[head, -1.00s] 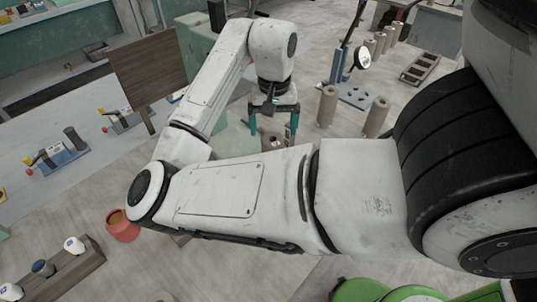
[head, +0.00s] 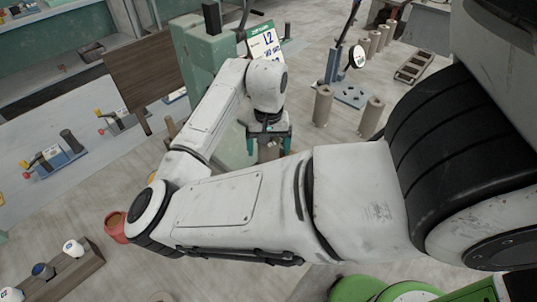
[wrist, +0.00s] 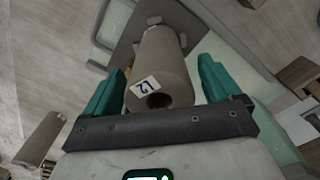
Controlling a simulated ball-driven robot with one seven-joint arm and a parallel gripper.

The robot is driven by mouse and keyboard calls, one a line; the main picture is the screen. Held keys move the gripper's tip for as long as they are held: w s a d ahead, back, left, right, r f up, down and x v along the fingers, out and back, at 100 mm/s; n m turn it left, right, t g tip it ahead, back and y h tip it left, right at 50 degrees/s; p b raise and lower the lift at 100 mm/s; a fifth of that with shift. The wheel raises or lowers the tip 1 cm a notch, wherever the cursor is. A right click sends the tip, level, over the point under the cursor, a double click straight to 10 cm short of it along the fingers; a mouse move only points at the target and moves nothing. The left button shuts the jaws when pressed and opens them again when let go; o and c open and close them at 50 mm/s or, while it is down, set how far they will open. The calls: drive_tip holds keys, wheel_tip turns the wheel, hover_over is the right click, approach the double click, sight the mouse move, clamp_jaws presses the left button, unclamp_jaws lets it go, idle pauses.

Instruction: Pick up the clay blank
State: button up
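The clay blank is a grey-brown cylinder (wrist: 160,62) with a hole in its near end and a white label that appears to read L2. In the wrist view it lies between the two teal fingers of my gripper (wrist: 162,85). The fingers are spread on either side of it, with narrow gaps beside it near the fingertips. In the head view my gripper (head: 269,143) points down around the blank (head: 268,152), whose lower part is hidden by my arm.
A pale green machine (head: 201,52) and a card marked L2 (head: 264,44) stand behind my gripper. Similar cylinders (head: 322,106) stand to the right, near a blue stand (head: 352,95). A red pot (head: 115,228) is at left, beside my arm's elbow.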

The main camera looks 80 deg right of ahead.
drive_tip(key=c, duration=1.5)
drive_tip(key=shift+r, duration=0.1)
drive_tip(key=shift+c, duration=0.7)
drive_tip(key=shift+r, duration=0.1)
